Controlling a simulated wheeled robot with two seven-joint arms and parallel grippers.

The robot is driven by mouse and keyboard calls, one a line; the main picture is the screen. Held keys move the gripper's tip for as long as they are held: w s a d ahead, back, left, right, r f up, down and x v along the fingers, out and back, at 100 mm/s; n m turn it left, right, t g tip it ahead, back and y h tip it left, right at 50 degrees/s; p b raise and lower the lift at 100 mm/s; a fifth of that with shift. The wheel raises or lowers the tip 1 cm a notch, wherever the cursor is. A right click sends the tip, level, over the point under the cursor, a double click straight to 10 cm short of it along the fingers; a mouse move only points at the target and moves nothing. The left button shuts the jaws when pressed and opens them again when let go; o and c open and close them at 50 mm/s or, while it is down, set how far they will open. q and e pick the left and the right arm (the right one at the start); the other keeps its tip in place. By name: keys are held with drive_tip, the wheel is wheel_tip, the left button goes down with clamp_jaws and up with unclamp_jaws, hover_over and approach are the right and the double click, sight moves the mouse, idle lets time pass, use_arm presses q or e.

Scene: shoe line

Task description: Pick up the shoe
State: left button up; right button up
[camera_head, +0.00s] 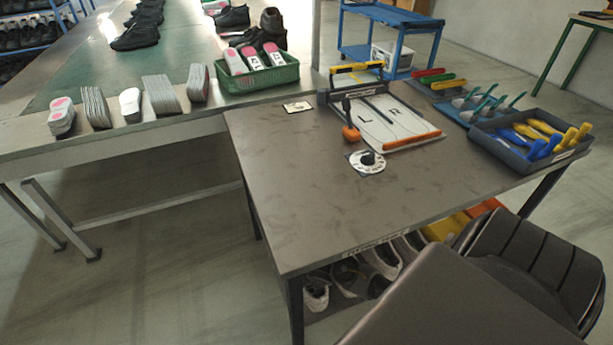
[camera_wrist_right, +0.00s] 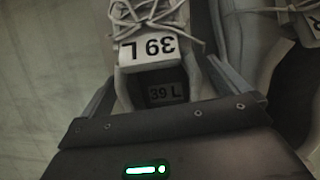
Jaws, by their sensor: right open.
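In the right wrist view, a light shoe (camera_wrist_right: 128,75) with pale laces carries a white tag reading "39 L", and a second "39 L" mark shows on its dark inside. My right gripper (camera_wrist_right: 162,78) is open, with one finger on each side of this shoe. Whether the fingers touch it I cannot tell. A second light shoe (camera_wrist_right: 252,45) lies just to the right, beyond the right finger. In the head view, several shoes (camera_head: 317,293) sit on the shelf under the table's front edge. My right gripper does not show there, and my left gripper is in neither view.
The grey table (camera_head: 290,190) above the shoes holds an L/R board (camera_head: 390,122), a dial (camera_head: 367,161) and a tool tray (camera_head: 515,150). A green basket (camera_head: 258,79) stands on the bench behind. Yellow and orange items (camera_head: 448,228) sit on the shelf to the right.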

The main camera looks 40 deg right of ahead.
drive_tip(key=shift+x, duration=1.1)
drive_tip(key=shift+f, duration=0.1)
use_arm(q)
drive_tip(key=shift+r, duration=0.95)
use_arm(e)
drive_tip(key=c, duration=1.1)
drive_tip(key=shift+r, duration=0.25)
drive_tip(key=r, duration=0.1)
drive_tip(key=r+p, duration=0.1)
drive_tip(key=r, duration=0.2)
drive_tip(key=shift+s+d+p, duration=0.1)
drive_tip(key=shift+s+p, duration=0.2)
drive_tip(key=shift+s, duration=0.05)
use_arm(q)
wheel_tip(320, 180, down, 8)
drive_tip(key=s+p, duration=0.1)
drive_tip(key=p, duration=0.1)
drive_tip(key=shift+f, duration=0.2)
use_arm(e)
drive_tip(key=shift+s+d+r, duration=0.1)
drive_tip(key=shift+s+r, duration=1.35)
drive_tip(key=shift+s, duration=0.75)
drive_tip(key=shift+s+d+r, duration=0.15)
drive_tip(key=shift+s+r, duration=1.3)
drive_tip(key=shift+s, duration=0.75)
drive_tip(key=shift+s+d+r, duration=0.1)
drive_tip(key=shift+s+r, duration=1.3)
drive_tip(key=shift+s, duration=0.8)
